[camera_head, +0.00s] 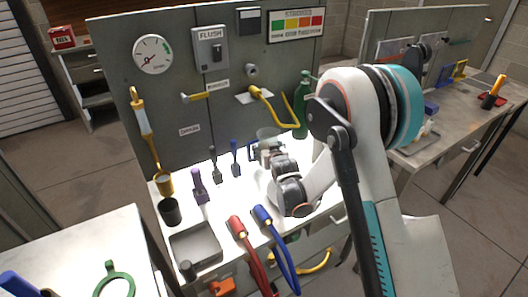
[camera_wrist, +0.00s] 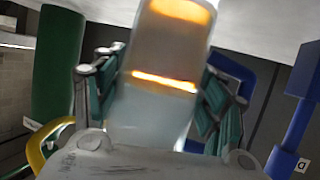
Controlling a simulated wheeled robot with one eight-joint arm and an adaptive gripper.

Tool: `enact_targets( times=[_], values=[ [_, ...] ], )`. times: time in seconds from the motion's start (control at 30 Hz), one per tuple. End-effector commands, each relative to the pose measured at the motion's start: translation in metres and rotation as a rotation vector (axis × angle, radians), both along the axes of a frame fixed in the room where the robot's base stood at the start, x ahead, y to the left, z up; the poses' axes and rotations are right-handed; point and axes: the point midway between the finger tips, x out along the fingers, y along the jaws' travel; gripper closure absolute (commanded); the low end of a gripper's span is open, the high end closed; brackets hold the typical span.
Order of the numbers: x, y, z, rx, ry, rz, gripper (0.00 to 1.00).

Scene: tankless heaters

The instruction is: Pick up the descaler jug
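A pale translucent container, which looks like the descaler jug (camera_wrist: 165,60), fills the middle of the wrist view, with bright orange bands across it. My gripper (camera_wrist: 163,85) has its teal-padded fingers spread wide, one on each side of it. Whether the pads press on it or stand just clear, I cannot tell. In the head view my gripper (camera_head: 262,150) is low over the white bench top, in front of the grey panel. A translucent rim, apparently the jug (camera_head: 267,133), shows just behind it. The jug's lower part is hidden by my gripper.
A green bottle (camera_head: 303,105) stands close to the right of my gripper; it also shows in the wrist view (camera_wrist: 58,65). Blue (camera_head: 235,158) and purple (camera_head: 199,186) tools stand left. Red (camera_head: 240,230) and blue (camera_head: 265,218) hoses lie in front.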

Motion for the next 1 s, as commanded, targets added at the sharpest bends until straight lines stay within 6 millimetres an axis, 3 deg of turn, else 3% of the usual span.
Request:
enact_targets(
  times=[0.03, 0.13, 0.17, 0.67, 1.0],
  values=[
    [0.000, 0.000, 0.000, 0.000, 0.000, 0.000, 0.53],
    [0.000, 0.000, 0.000, 0.000, 0.000, 0.000, 0.76],
    [0.000, 0.000, 0.000, 0.000, 0.000, 0.000, 0.77],
    [0.000, 0.000, 0.006, 0.000, -0.001, 0.000, 0.78],
    [0.000, 0.000, 0.033, 0.000, -0.001, 0.000, 0.78]
  ],
)
